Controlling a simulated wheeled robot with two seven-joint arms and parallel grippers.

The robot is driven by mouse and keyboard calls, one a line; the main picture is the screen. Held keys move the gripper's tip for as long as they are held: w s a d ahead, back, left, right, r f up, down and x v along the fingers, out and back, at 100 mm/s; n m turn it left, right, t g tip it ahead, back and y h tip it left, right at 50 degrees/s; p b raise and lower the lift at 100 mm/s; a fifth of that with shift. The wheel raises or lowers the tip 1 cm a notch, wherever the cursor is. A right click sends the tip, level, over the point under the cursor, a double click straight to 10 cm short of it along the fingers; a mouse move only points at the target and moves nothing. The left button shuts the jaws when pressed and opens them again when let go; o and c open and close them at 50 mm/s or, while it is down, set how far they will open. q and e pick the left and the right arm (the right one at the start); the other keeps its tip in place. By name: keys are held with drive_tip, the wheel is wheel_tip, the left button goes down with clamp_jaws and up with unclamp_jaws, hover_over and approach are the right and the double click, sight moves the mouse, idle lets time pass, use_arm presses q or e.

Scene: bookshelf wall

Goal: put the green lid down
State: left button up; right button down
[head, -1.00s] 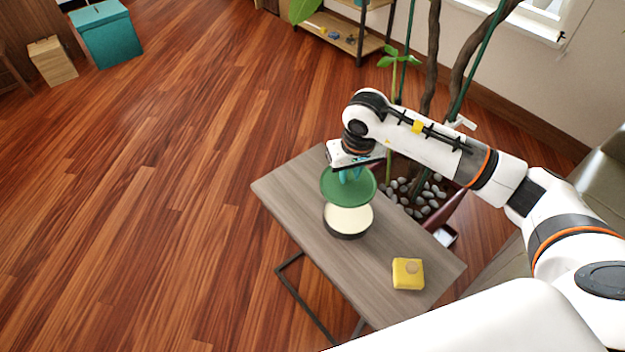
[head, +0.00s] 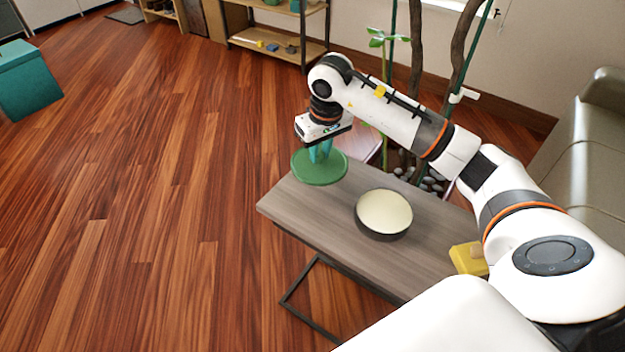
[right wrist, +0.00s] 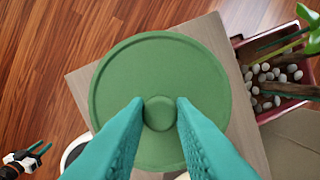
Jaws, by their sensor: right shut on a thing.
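The green lid (head: 320,172) is a round disc with a small knob. My right gripper (head: 320,152) is shut on its knob, with the teal fingers on either side of it in the right wrist view (right wrist: 159,113). The lid looks level and is over the far left end of the grey wooden table (head: 290,205). The gap beneath it is hard to judge. A dark round pot (head: 384,215) with a cream inside stands uncovered on the table, right of the lid. My left gripper (right wrist: 38,151) shows small at the lower left of the right wrist view, fingers apart and empty.
A yellow block-like thing (head: 468,259) is at the table's near right end. A planter with pebbles (right wrist: 266,88) and plant stems stands close behind the table. A sofa (head: 590,140) is at the right. Bare tabletop lies around the pot.

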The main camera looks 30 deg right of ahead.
sight(321, 163)
wheel_tip(321, 163, down, 3)
drive_tip(key=shift+r, duration=0.1)
wheel_tip(321, 163, down, 4)
drive_tip(key=shift+r, duration=0.15)
drive_tip(key=shift+f, duration=0.3)
use_arm(q)
drive_tip(key=shift+w+d+r, duration=0.1)
drive_tip(key=shift+w+r, duration=0.15)
drive_tip(key=shift+r, duration=0.35)
drive_tip(key=shift+w+r, duration=0.2)
drive_tip(key=shift+r, duration=0.35)
drive_tip(key=shift+b, duration=0.35)
